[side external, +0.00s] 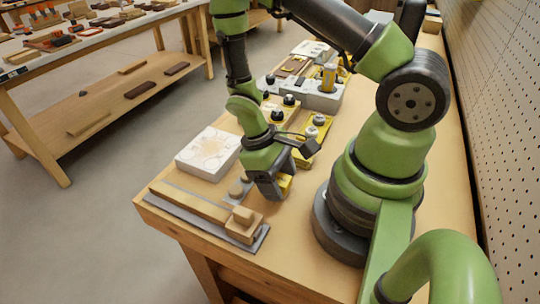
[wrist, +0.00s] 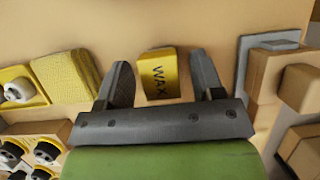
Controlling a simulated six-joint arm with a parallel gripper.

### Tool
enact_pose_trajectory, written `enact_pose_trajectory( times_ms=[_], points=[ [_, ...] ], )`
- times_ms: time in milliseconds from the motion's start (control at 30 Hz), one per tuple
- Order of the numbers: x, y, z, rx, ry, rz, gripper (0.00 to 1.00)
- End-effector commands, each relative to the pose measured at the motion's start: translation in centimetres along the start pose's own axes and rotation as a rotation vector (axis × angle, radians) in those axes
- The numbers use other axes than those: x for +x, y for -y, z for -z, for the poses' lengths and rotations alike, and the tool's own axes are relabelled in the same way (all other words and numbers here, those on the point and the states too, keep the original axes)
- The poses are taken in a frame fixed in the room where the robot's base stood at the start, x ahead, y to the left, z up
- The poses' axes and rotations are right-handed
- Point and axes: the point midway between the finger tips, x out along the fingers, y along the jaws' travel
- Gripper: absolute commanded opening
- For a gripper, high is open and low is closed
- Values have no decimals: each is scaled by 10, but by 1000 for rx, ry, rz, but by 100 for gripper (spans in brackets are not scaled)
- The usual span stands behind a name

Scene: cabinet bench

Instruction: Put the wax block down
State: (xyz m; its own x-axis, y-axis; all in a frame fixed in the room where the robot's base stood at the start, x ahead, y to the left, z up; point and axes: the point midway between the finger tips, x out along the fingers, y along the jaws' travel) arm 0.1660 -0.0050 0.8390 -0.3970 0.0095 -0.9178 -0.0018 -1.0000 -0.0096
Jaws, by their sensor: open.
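The wax block (wrist: 158,75) is a small yellow block with "WAX" printed in dark letters. In the wrist view it lies on the wooden bench top between the two fingers of my gripper (wrist: 162,82), with a gap on each side. In the side external view my gripper (side external: 272,194) points down low over the bench, and a yellow part of the wax block (side external: 286,184) shows at its right side. The rest of the block is hidden behind the fingers there. My gripper is open.
A wooden piece on a grey plate (side external: 205,212) lies along the bench's front edge. A white patterned block (side external: 208,153) sits to the left. Yellow trays with black and white knobs (side external: 290,108) stand behind.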

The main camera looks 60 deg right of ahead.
Motion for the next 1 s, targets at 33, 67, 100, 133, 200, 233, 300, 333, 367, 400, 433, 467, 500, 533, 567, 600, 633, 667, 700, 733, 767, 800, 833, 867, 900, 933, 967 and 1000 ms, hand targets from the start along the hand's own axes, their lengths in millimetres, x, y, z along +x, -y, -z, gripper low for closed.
enact_pose_trajectory(
  times_ms=[33, 67, 100, 133, 200, 233, 300, 333, 367, 400, 433, 467, 500, 533, 567, 600, 633, 667, 700, 733, 767, 800, 833, 867, 900, 933, 967, 1000],
  points=[
    [-8, 0, 1, 0, -7, 0, 61],
    [-12, 0, 1, 1, -7, 0, 61],
    [-20, 0, 1, 1, -9, 0, 61],
    [-26, 0, 1, 1, -10, -1, 61],
    [-42, 0, 2, 1, -12, -1, 61],
    [-49, 0, 2, 0, -12, -1, 61],
    [-64, 0, 2, 1, -11, -2, 61],
    [-70, 0, 2, 0, -11, -2, 61],
    [-76, 0, 2, 0, -11, -2, 61],
    [-83, 0, 1, 1, -9, -2, 61],
    [-88, 0, 1, 0, -9, -2, 61],
    [-92, 0, 1, 0, -8, -3, 61],
    [-97, 0, 1, 1, -7, -2, 61],
    [-101, 0, 1, 0, -7, -2, 61],
    [-104, 0, 1, 0, -6, -3, 61],
    [-107, 0, 1, 0, -5, -3, 61],
    [-109, 0, 0, 0, -5, -3, 61],
    [-111, 0, 0, 1, -6, -3, 61],
    [-115, 0, 0, 4, -12, -1, 61],
    [-118, 1, -1, 7, -23, 0, 61],
    [-123, 1, -2, 12, -38, 2, 61],
    [-131, 2, -4, 21, -67, 6, 61],
    [-138, 3, -6, 31, -94, 10, 61],
    [-146, 4, -8, 43, -126, 16, 61],
    [-157, 6, -13, 60, -176, 25, 61],
    [-167, 7, -17, 74, -217, 34, 61],
    [-176, 9, -22, 90, -261, 45, 61],
    [-188, 11, -30, 109, -320, 60, 61]
  ],
)
